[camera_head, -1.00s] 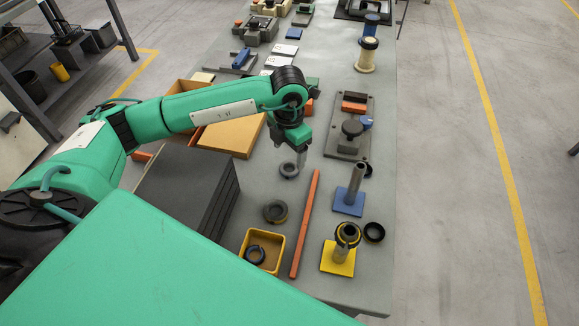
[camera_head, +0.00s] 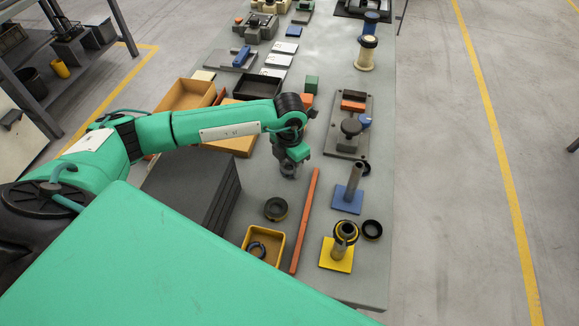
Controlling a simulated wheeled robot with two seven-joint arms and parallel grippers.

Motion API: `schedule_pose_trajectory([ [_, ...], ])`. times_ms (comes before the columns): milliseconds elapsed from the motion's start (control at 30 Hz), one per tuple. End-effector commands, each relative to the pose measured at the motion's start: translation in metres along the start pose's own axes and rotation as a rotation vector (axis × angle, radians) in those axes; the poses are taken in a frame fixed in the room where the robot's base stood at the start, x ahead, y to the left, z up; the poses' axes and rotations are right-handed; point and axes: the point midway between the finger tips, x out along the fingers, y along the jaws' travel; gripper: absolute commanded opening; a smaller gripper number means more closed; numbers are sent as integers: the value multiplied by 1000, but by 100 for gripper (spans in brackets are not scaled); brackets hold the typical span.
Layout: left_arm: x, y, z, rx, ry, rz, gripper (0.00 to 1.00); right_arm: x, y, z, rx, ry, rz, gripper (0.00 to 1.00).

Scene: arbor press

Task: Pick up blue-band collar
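My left gripper (camera_head: 289,170) points down at the table in the head view, low over the spot of a small grey collar. The gripper now covers most of that collar. I cannot make out a blue band on it, nor whether the fingers are open or closed around it. A dark collar (camera_head: 275,218) lies flat on the table nearer to me. A blue-grey ring (camera_head: 250,246) lies in the yellow bin. A black ring (camera_head: 372,221) lies at the right, and rings sit around the post on the yellow base (camera_head: 336,262). My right gripper is out of view.
A long orange-red bar (camera_head: 305,220) lies just right of the gripper. A blue base (camera_head: 348,205) carries a leaning-looking grey post (camera_head: 353,180). A dark stacked block (camera_head: 190,185) and cardboard-coloured boxes (camera_head: 186,95) stand left.

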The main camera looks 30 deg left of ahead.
Motion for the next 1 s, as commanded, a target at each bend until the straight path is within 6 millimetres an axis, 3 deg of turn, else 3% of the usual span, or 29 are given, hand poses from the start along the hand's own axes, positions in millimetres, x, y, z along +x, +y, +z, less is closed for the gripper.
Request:
schedule_pose_trajectory([
  [33,0,0,0,0,0,0,39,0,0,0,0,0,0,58],
  [133,0,0,0,0,0,0,19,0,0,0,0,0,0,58],
  [567,-11,0,1,0,-4,0,18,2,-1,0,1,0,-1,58],
  [767,-43,1,2,0,-7,1,18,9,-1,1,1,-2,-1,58],
  [1000,-111,1,2,1,-8,2,18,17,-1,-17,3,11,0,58],
])
